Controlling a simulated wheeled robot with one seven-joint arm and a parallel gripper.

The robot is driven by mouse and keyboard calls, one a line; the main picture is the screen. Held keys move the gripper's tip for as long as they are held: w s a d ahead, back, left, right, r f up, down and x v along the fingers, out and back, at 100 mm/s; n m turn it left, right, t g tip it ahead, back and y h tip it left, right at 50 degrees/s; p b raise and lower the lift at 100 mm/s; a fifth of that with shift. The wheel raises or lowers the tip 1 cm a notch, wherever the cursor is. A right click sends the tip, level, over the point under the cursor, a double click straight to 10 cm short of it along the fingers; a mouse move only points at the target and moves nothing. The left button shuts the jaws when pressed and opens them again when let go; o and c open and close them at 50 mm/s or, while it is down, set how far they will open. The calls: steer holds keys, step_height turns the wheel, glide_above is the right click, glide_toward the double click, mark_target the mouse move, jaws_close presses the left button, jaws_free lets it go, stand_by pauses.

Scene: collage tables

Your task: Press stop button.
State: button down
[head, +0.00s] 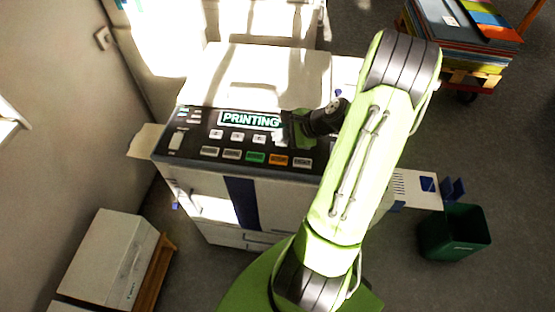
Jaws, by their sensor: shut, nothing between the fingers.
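A large white copier stands in front of me, with a dark control panel (190,143) on its top. Its lit display (249,120) reads "PRINTING". The panel's front row has pale buttons, a green button (255,157), an orange button (278,160) and a grey button (302,162) at the right. The button labels are too small to read, so I cannot tell which one is stop. My gripper (281,136) is shut and empty. It is over the panel's right part, behind the orange button, and hides part of the panel. I cannot tell whether it touches the panel.
The copier's white lid (250,75) rises behind the panel. My arm crosses the right side of the view. White boxes (115,255) stand at the lower left by the wall. A green bin (455,232) stands at the right. A cart of coloured sheets (465,40) is at the upper right.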

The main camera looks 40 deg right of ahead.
mark_target(281, 161)
step_height(281, 161, down, 8)
steer(key=b, duration=0.6)
steer(key=shift+s+r, duration=0.1)
stand_by(1.4)
steer(key=shift+f, duration=0.35)
steer(key=shift+f+b, duration=0.4)
stand_by(0.4)
steer(key=shift+r, duration=0.15)
steer(key=shift+r+p, duration=0.7)
steer(key=shift+p, duration=0.1)
step_height(281, 161, up, 5)
steer(key=p, duration=0.5)
steer(key=shift+r, duration=0.15)
